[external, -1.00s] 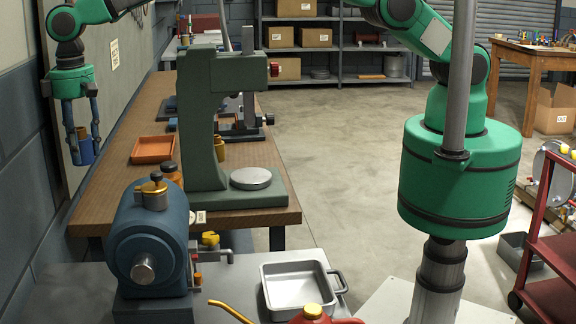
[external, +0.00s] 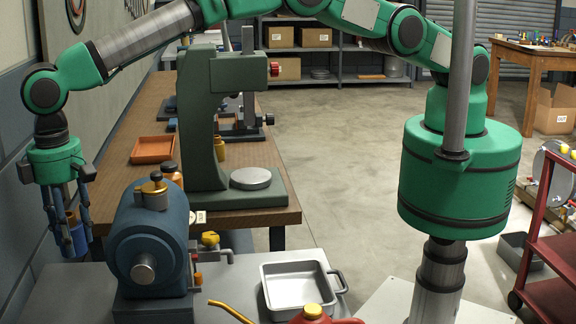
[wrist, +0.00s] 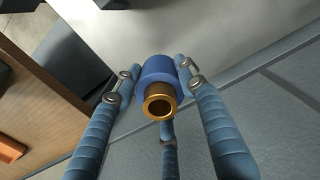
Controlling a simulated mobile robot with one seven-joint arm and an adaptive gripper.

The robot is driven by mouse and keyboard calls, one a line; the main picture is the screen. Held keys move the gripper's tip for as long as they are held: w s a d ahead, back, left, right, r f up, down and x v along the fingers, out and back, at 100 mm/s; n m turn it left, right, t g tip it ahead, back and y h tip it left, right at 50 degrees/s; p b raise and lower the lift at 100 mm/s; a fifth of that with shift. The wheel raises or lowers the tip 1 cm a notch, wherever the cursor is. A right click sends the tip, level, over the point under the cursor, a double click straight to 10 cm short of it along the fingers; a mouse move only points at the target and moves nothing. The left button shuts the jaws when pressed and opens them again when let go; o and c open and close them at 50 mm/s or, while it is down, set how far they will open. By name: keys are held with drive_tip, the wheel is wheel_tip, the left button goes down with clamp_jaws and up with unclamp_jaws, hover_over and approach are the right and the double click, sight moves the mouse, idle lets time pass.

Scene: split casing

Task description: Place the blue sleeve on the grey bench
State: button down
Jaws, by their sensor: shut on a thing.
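The blue sleeve (external: 74,238) hangs in my gripper (external: 68,240) at the left of the external view. In the wrist view my gripper's fingers (wrist: 160,85) are closed around the sleeve (wrist: 158,68), and a brass-coloured ring or tube (wrist: 160,101) shows at its near end. The grey bench (external: 245,270) fills the lower foreground. My gripper is off to the left of the blue-grey machine, near the wall. The sleeve's height above the bench cannot be told.
A blue-grey motor-like machine (external: 150,245) stands on the grey bench, with a metal pan (external: 296,268) and a red oil can (external: 318,316) to its right. A wooden bench (external: 135,185) behind carries a green press (external: 205,130) and an orange tray (external: 153,149).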

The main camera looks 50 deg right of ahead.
drive_tip(key=shift+r, duration=0.1)
idle(0.4)
hover_over(86, 293)
drive_tip(key=shift+a+f, duration=0.15)
drive_tip(key=shift+f, duration=2.9)
drive_tip(key=shift+f, duration=1.95)
drive_tip(key=c, duration=1)
unclamp_jaws()
drive_tip(key=shift+f, duration=0.2)
wheel_tip(86, 293, up, 12)
drive_tip(key=shift+r, duration=0.15)
